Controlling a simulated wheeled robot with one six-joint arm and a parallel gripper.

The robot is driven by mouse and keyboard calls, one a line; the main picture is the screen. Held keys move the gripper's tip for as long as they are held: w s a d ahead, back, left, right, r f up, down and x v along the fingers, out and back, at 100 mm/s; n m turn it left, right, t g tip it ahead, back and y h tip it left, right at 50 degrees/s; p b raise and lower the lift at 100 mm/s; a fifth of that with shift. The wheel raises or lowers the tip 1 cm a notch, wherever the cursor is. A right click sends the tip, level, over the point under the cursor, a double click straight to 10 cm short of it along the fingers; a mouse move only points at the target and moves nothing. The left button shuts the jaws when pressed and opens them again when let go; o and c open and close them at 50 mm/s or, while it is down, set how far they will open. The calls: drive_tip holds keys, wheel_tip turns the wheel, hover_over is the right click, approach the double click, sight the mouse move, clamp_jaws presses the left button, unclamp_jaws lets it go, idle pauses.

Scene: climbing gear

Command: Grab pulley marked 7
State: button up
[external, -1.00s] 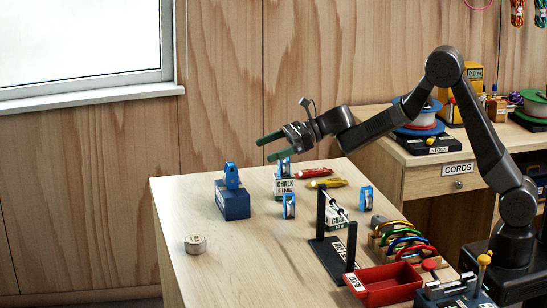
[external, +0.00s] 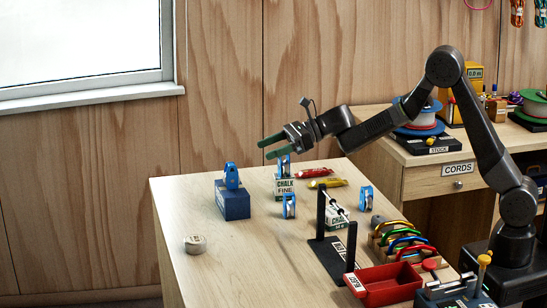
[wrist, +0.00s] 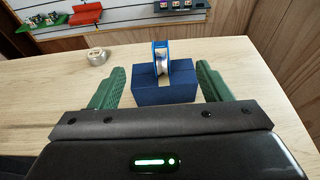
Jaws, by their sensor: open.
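Several blue pulleys are in the external view. One pulley (external: 232,176) stands upright on a blue block (external: 236,204), one (external: 284,167) is on the chalk box (external: 284,189), and two more stand on the table, at the middle (external: 289,206) and farther right (external: 366,198). No number is readable on any of them. My gripper (external: 267,148) is open and empty, high above the back of the table. In the wrist view, a pulley (wrist: 161,58) on a blue block (wrist: 165,92) shows nearly edge-on, between the green fingers in the picture and apart from them.
A black stand with a rail (external: 328,252), a red tray (external: 384,284) and a rack of coloured carabiners (external: 400,241) fill the table's right side. Red (external: 313,173) and yellow (external: 328,183) items lie behind. A small pale disc (external: 195,244) sits at front left, with free tabletop around it.

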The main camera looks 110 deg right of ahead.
drive_tip(key=shift+c, duration=1.1)
drive_tip(key=shift+w+h+b, duration=0.1)
drive_tip(key=shift+h+b, duration=0.2)
drive_tip(key=shift+b, duration=0.05)
drive_tip(key=m+g+h+b, duration=0.6)
drive_tip(key=m+g+b, duration=0.85)
drive_tip(key=b, duration=0.55)
approach(372, 188)
drive_tip(key=s+m+t, duration=0.1)
drive_tip(key=b+x, duration=0.2)
drive_tip(key=x, duration=0.6)
drive_tip(key=shift+w+b+x, duration=0.15)
drive_tip(key=shift+b+x, duration=0.3)
drive_tip(key=shift+x, duration=0.55)
drive_tip(key=shift+w+b+x, duration=0.2)
drive_tip(key=shift+b+x, duration=0.25)
drive_tip(key=shift+x, duration=0.55)
drive_tip(key=shift+w+b+x, duration=0.15)
drive_tip(key=shift+b+x, duration=0.3)
drive_tip(key=shift+x, duration=0.6)
drive_tip(key=shift+r, duration=0.1)
